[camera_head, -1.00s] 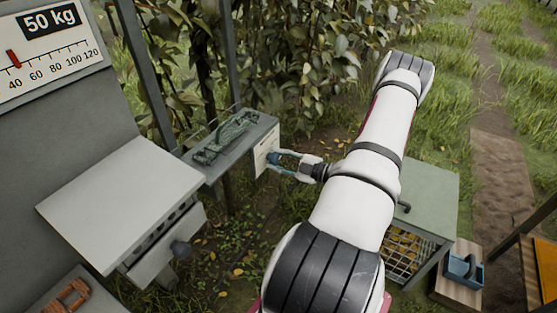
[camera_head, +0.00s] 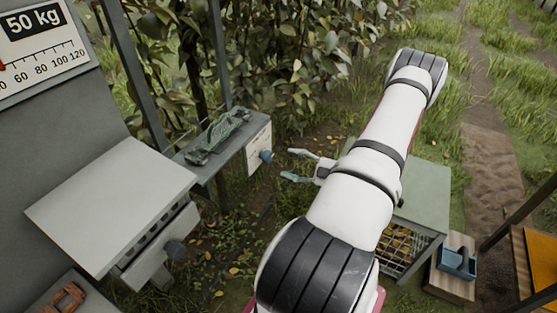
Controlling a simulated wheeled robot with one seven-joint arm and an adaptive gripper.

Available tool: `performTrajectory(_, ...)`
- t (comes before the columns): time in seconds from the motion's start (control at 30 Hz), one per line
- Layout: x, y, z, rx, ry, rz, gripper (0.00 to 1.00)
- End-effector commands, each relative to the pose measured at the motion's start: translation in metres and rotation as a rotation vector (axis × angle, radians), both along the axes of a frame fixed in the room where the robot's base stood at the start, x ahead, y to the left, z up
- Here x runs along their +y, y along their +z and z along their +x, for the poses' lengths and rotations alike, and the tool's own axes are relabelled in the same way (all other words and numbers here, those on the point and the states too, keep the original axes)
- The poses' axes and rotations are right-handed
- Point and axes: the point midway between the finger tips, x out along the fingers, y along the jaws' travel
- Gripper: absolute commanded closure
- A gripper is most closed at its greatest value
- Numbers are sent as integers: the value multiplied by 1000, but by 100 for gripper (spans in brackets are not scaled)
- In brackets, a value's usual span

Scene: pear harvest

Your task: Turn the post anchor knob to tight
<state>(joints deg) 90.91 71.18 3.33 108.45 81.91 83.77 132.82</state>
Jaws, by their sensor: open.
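The post anchor knob appears to be the small blue knob (camera_head: 266,156) on the white face plate (camera_head: 257,149) at the end of a grey shelf box. My gripper (camera_head: 286,164) is open and empty, to the right of the knob and apart from it, with its fingers pointing left toward it. The knob's exact setting is too small to read.
A flat-topped grey cabinet (camera_head: 110,200) stands at left, below a weight scale (camera_head: 40,45). A dark green object (camera_head: 218,136) lies on the shelf box. Leafy plants (camera_head: 280,60) are behind. A green-topped box (camera_head: 425,195) and a blue tray (camera_head: 458,264) stand at right.

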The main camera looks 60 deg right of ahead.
Motion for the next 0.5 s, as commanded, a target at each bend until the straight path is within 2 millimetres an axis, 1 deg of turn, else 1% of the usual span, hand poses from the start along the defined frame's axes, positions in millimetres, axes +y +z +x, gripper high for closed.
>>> performTrajectory(0.03, -2, 0, -9, 2, -2, -1, 46)
performTrajectory(0.1, -4, 1, -21, 1, -3, 0, 46)
performTrajectory(0.2, -5, 1, -32, 1, 0, 0, 46)
performTrajectory(0.33, -6, 2, -41, 1, -1, 1, 46)
performTrajectory(0.5, -6, 2, -43, 0, 0, 1, 46)
